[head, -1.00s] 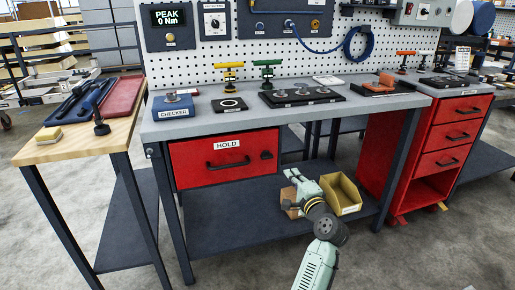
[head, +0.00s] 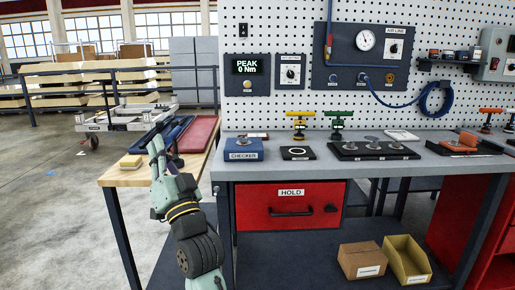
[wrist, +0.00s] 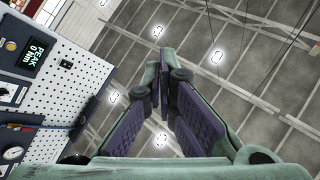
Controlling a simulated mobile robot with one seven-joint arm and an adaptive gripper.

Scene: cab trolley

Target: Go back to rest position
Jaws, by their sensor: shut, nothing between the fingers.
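My gripper (head: 157,148) is raised in front of the wooden side table at the left of the bench in the head view. Its fingers point upward and hide part of the table. In the wrist view my gripper (wrist: 163,68) shows its two dark-padded fingers meeting near the tips, with nothing between them. Behind the fingers the wrist view shows the ceiling with lamps, and the pegboard (wrist: 75,75) tilted at the left.
The grey bench (head: 225,172) holds a blue CHECKER box (head: 243,150), a yellow and a green T-handled tool. The red HOLD drawer (head: 265,207) is shut. A cardboard box (head: 361,260) and yellow bin (head: 407,260) sit on the lower shelf. Wooden side table (head: 118,177) carries tools and a red case.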

